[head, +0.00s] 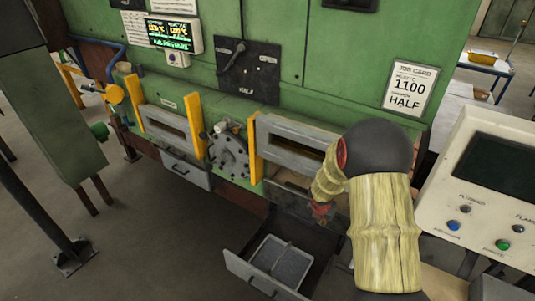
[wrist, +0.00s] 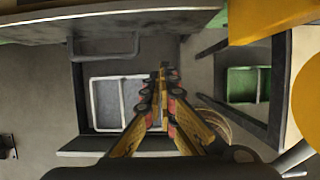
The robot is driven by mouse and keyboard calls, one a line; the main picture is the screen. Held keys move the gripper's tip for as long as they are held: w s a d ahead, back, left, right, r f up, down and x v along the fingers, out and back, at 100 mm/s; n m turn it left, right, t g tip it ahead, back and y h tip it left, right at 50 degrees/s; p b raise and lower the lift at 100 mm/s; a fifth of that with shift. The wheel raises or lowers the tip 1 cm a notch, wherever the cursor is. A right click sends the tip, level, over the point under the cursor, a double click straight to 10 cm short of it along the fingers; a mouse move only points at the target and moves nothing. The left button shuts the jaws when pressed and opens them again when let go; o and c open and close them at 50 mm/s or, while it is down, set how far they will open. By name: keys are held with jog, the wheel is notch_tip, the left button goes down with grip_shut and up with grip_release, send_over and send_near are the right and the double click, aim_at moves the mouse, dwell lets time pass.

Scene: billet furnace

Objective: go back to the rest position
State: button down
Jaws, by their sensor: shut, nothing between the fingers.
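My gripper (wrist: 164,90) is shut and empty. In the wrist view its fingers point over an open drawer (wrist: 84,148) with a grey tray (wrist: 97,103) in it. In the head view my arm reaches forward at the right, and my gripper (head: 322,212) hangs below the right-hand furnace slot, partly hidden by the arm. The open drawer (head: 240,268) and grey tray (head: 292,262) lie below and to the left of it. I cannot tell whether the gripper touches anything.
The green furnace front carries a damper lever (head: 233,55), a round dial plate (head: 230,155) and a job card (head: 408,88) reading 1100, HALF. A control panel (head: 490,190) stands close at the right of my arm. Open floor (head: 150,240) lies at the left.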

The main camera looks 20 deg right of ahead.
jog(key=s+a+r+m+g+b, duration=0.1)
jog(key=s+a+r+m+g, duration=0.1)
jog(key=s+m, duration=0.5)
jog(key=s+a+r+m+g, duration=0.1)
jog(key=s+a+r+m, duration=0.15)
jog(key=s+m, duration=0.45)
jog(key=s+a+r+m+t+y+b, duration=0.1)
jog(key=s+a+r+m+t+b, duration=0.2)
jog(key=a+r, duration=0.6)
jog(key=s+a+r+m+t+y+b, duration=0.2)
jog(key=s+a+r+m+b, duration=0.5)
jog(key=a, duration=0.4)
jog(key=shift+s+a+r+m+t+y, duration=0.3)
jog(key=shift+s+r+m+t, duration=0.2)
jog(key=shift+s+r+m, duration=0.4)
jog(key=shift+w+a+b, duration=0.15)
jog(key=shift+b, duration=0.15)
